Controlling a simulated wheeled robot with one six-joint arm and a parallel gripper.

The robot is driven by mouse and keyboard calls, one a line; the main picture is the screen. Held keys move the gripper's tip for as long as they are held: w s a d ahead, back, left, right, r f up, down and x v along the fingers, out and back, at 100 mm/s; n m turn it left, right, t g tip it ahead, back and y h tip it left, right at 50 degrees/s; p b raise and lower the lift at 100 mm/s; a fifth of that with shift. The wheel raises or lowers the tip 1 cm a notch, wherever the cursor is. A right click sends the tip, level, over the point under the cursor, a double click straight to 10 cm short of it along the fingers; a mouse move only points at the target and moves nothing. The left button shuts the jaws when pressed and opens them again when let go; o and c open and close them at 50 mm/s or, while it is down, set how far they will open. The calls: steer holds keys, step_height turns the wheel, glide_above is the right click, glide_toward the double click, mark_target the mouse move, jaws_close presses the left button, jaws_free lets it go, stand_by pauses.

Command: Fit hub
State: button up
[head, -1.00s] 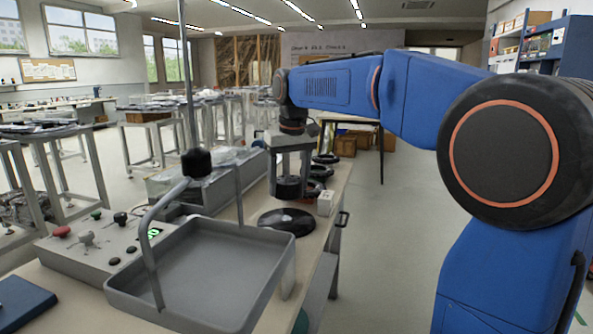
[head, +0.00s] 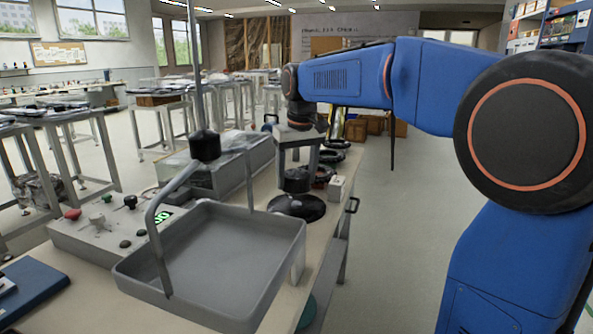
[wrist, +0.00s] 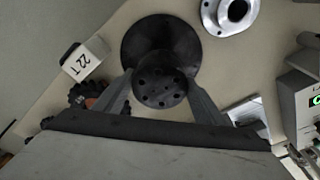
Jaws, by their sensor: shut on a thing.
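In the head view my gripper (head: 297,172) points down over the bench and is shut on a dark round hub (head: 297,181). Directly below is a black round disc (head: 297,208) lying on the bench. The hub's underside is very close to the disc; I cannot tell whether they touch. In the wrist view the hub (wrist: 160,90) shows a round face with several small holes, with a finger on each side. The wider black disc (wrist: 145,40) shows behind it, and the hub covers part of it.
A white block (head: 337,186) stands right of the disc. A silver flanged part (wrist: 235,12) lies near the disc in the wrist view. Black rings (head: 335,145) lie farther back. A grey tray (head: 215,260) and a control box (head: 110,232) with a green display stand nearer.

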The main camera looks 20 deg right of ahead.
mark_target(297, 202)
steer(key=shift+f, duration=1.6)
steer(key=shift+f, duration=1.05)
stand_by(0.6)
steer(key=o, duration=1.6)
steer(key=shift+o, duration=0.2)
step_height(297, 202, up, 17)
steer(key=s, duration=0.2)
steer(key=shift+s+d, duration=0.2)
steer(key=shift+s, duration=0.1)
steer(key=s+d+f+m+t, duration=0.1)
steer(key=s+d+f, duration=0.2)
steer(key=s+f, duration=1.1)
steer(key=s+d+f+t, duration=0.2)
steer(key=s+d+f, duration=0.1)
steer(key=s+f, duration=1)
steer(key=s, duration=0.3)
steer(key=shift+s+d+f+m, duration=0.3)
steer(key=shift+s+f+m, duration=0.1)
